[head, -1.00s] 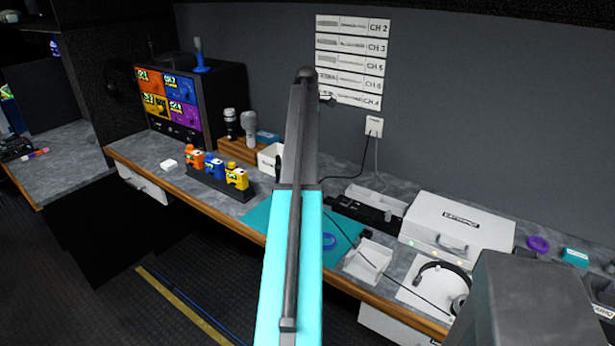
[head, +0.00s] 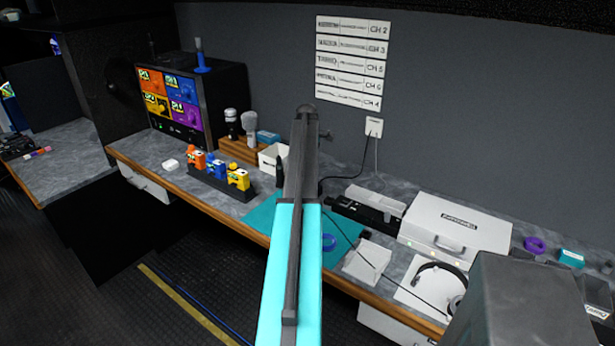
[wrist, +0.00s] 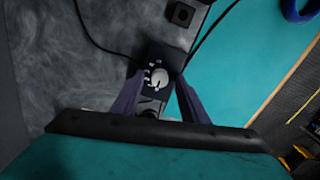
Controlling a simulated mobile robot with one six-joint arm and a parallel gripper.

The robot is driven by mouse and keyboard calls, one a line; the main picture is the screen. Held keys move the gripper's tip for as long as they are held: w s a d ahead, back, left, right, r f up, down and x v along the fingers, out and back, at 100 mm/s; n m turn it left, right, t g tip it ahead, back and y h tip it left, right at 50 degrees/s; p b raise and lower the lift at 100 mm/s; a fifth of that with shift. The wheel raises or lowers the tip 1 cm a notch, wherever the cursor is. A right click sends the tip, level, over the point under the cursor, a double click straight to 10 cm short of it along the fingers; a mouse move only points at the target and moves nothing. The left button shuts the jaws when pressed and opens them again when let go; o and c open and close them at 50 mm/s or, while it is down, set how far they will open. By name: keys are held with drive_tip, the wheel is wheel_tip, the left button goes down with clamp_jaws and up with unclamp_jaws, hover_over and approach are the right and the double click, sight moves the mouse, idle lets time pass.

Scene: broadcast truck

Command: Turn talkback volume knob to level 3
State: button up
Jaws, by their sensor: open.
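The talkback volume knob (wrist: 159,78) is a small round light-coloured knob on a dark box (wrist: 164,57) in the wrist view. White marks sit beside it, too small to read. My gripper (wrist: 155,82) is open, its two dark fingers on either side of the knob. I cannot tell whether the fingers touch it. In the head view my own arm hides the knob and the gripper.
A teal mat (head: 261,214) lies on the grey counter, with a blue ring (head: 328,242) on it. Cables run by the box. Coloured packs (head: 216,168) stand at left.

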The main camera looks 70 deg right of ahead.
drive_tip(key=shift+f, duration=0.15)
clamp_jaws()
